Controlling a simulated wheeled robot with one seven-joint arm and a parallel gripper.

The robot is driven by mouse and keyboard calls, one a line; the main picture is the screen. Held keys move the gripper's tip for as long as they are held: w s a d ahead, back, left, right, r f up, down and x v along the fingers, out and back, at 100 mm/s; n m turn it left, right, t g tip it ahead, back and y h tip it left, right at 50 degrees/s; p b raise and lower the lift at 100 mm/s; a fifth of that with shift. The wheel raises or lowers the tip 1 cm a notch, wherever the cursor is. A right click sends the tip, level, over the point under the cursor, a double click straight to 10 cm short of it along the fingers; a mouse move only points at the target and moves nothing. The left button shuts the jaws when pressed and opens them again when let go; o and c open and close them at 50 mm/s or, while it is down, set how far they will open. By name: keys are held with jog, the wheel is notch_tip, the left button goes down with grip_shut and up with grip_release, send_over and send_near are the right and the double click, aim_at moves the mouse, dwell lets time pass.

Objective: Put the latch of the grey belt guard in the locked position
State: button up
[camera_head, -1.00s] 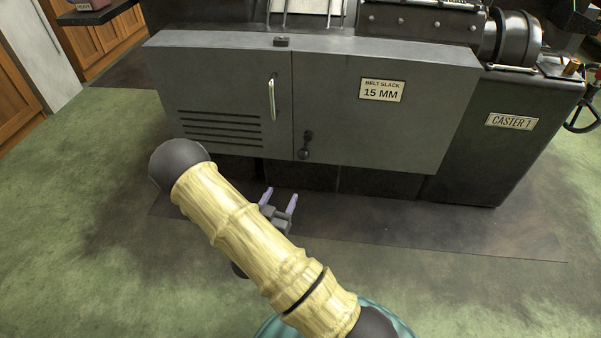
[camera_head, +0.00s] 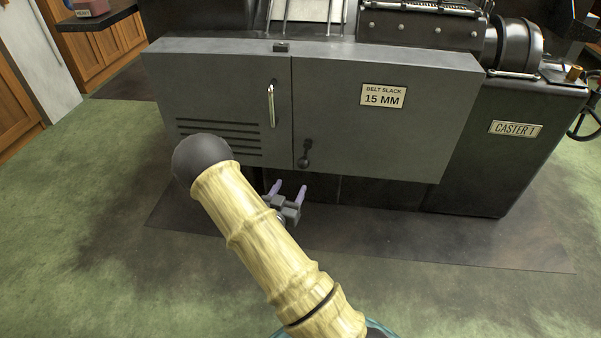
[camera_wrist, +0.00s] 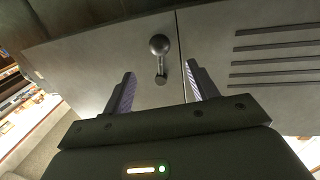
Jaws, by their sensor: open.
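The grey belt guard (camera_head: 220,85) is a wide two-panel cover on the front of the caster, with a vertical seam. Its latch (camera_head: 306,155) is a small dark lever with a ball knob, just right of the seam near the lower edge. In the wrist view the latch (camera_wrist: 159,47) lies ahead, between the lines of my two fingers (camera_wrist: 160,82), and the picture is turned over.
A silver handle (camera_head: 271,104) stands on the left panel above louvre slots (camera_head: 217,137). A "BELT SLACK 15 MM" plate (camera_head: 383,96) is on the right panel. The "CASTER 1" cabinet (camera_head: 470,160) stands at right. Open green floor (camera_head: 90,220) lies to the left.

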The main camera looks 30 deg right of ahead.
aim_at(301, 167)
jog(key=b+x, duration=0.3)
jog(key=x, duration=0.5)
jog(key=shift+w+d+f+b, duration=0.15)
jog(key=shift+w+d+b, duration=0.1)
jog(key=shift+w+b, duration=0.1)
jog(key=shift+w+d, duration=0.35)
jog(key=shift+d, duration=0.1)
grip_shut()
